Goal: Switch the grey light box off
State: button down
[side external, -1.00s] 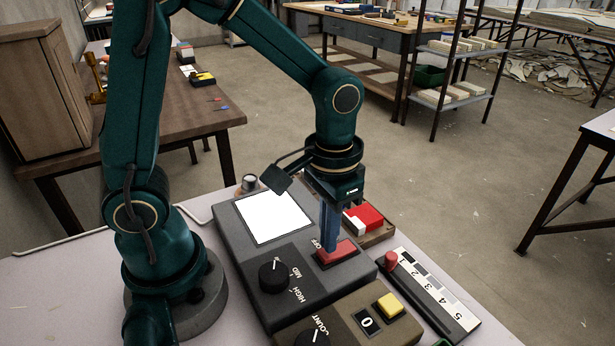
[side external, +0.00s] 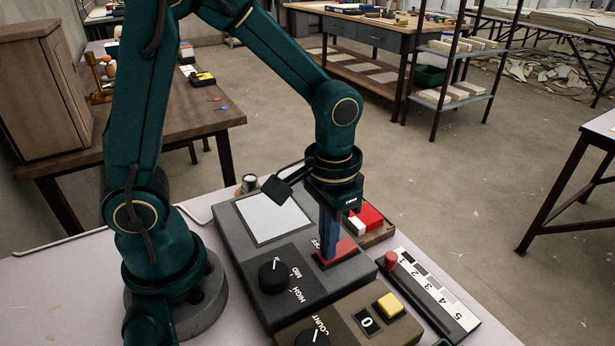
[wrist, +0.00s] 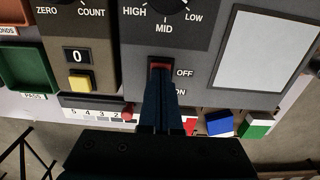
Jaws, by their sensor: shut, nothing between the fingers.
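The grey light box (side external: 228,222) lies on the pale table in front of my arm. Its square panel (side external: 272,217) is dull grey-white and unlit; it also shows in the wrist view (wrist: 268,50). In the wrist view the fingers (wrist: 161,78) cover much of the switch.
A brown-grey counter box (side external: 350,322) with a yellow button (side external: 390,305) and a 0 display stands beside the light box. A numbered slider strip (side external: 432,299) with a red knob lies to the right. A wooden tray (side external: 378,236) of coloured blocks sits behind the switch.

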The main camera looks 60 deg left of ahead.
notch_tip(320, 180, up, 7)
dwell(0.9)
jog(key=s+a+r+t, duration=0.3)
jog(key=s+t, duration=0.2)
jog(key=s, duration=0.1)
jog(key=shift+s+r+t, duration=0.25)
jog(key=shift+s+t, duration=0.05)
jog(key=shift+s, duration=0.05)
dwell(0.3)
dwell(0.9)
